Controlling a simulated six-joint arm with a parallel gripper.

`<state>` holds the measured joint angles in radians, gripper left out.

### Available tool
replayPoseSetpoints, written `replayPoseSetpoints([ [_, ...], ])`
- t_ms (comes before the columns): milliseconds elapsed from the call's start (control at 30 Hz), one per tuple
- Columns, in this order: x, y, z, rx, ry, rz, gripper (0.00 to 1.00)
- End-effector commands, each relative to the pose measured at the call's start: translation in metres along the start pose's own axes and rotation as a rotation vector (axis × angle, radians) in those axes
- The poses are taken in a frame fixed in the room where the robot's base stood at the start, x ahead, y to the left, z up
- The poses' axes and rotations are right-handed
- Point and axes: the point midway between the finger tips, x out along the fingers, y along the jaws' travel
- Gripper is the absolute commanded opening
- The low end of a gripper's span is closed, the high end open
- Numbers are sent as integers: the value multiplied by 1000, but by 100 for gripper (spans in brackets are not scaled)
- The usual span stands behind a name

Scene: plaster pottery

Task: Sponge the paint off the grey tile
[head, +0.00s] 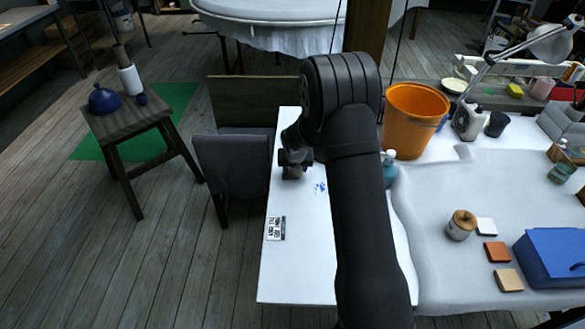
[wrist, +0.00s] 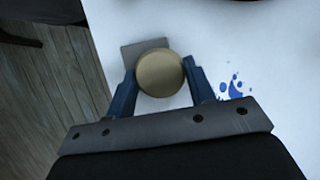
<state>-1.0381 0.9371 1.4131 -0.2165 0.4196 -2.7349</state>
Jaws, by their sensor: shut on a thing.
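My gripper (head: 294,158) is low over the left part of the white table. In the wrist view its two blue fingers (wrist: 160,76) are shut on a round tan sponge (wrist: 160,73), one on each side. The grey tile (wrist: 143,45) lies beneath the sponge; only its far edge and upper left corner show, and the rest is hidden. No paint shows on that visible part. I cannot tell whether the sponge touches the tile. Blue paint spots (wrist: 235,88) lie on the table to the right of the gripper, also seen in the head view (head: 320,187).
A printed card (head: 275,228) lies on the white table (head: 295,275). A teal bottle (head: 389,172) and an orange bucket (head: 414,118) stand right of my arm. A jar (head: 461,226), several small tiles and a blue box (head: 553,258) are further right. A chair (head: 232,167) stands left.

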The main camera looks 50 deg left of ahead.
Motion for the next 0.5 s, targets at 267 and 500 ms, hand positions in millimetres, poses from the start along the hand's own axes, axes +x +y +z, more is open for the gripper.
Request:
replayPoseSetpoints([
  [267, 5, 1, 11, 1, -2, 1, 31],
  [500, 8, 2, 16, 0, -1, 1, 31],
])
